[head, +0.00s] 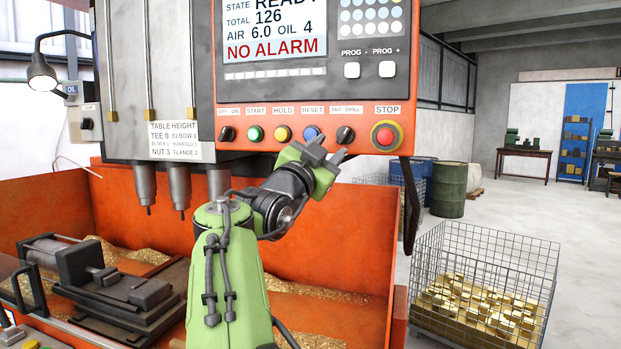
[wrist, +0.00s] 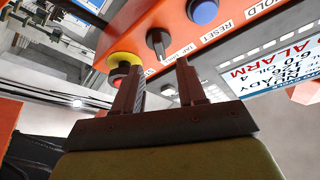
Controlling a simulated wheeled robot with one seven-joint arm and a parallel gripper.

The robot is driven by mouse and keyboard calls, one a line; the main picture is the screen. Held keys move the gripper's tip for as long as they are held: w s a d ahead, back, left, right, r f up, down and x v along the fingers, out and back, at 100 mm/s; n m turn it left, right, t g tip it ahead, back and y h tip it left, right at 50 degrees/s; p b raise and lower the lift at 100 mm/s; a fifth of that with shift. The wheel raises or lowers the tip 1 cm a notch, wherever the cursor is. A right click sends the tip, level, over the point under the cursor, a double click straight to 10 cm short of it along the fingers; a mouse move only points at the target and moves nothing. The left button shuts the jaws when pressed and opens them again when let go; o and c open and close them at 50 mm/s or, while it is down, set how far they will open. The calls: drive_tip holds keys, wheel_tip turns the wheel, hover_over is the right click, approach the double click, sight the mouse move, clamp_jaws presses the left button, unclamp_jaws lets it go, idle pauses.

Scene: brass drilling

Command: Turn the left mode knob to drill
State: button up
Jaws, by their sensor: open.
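The mode knob (head: 345,134), a small black knob labelled TAP DRILL, sits on the orange control panel between the blue RESET button and the red STOP button. In the wrist view, the knob (wrist: 157,43) shows just beyond my fingertips, roughly in line with the gap between them. It carries a pale mark pointing towards its label, but I cannot tell for certain which word it picks. My gripper (head: 327,151) is open and empty, just below and in front of the knob. The wrist view shows the two dark fingers of my gripper (wrist: 158,64) apart, with part of the label between them.
The yellow-ringed red STOP button (wrist: 122,66) lies close beside one finger. The blue RESET button (head: 312,134) is on the other side. Another black knob, OFF-ON (head: 226,133), is at the panel's left end. The screen (head: 270,30) reads NO ALARM. Drill spindles (head: 181,188) hang at left.

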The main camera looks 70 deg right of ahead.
drive_tip(key=b+v, duration=0.2)
drive_tip(key=v, duration=0.7)
drive_tip(key=shift+a, duration=0.4)
drive_tip(key=shift+w+f, duration=0.1)
drive_tip(key=w+a+f+n+t+y+p, duration=0.4)
drive_tip(key=w+a+f+n+t+y, duration=0.6)
drive_tip(key=w+a+f+n+t, duration=0.35)
drive_tip(key=s+a+f+n+g+y+p, duration=0.1)
drive_tip(key=s+a+f+n+y, duration=0.2)
drive_tip(key=a+f, duration=0.3)
drive_tip(key=s+a+f+n+g+y+p, duration=0.1)
drive_tip(key=s+a+f+n+g+y, duration=0.1)
drive_tip(key=a, duration=0.7)
drive_tip(key=s+a+f+n+g+y+p, duration=0.1)
drive_tip(key=s+a+f+n+y, duration=0.4)
drive_tip(key=a+f+n, duration=0.3)
drive_tip(key=shift+a+f+y, duration=0.35)
drive_tip(key=shift+f+y, duration=0.45)
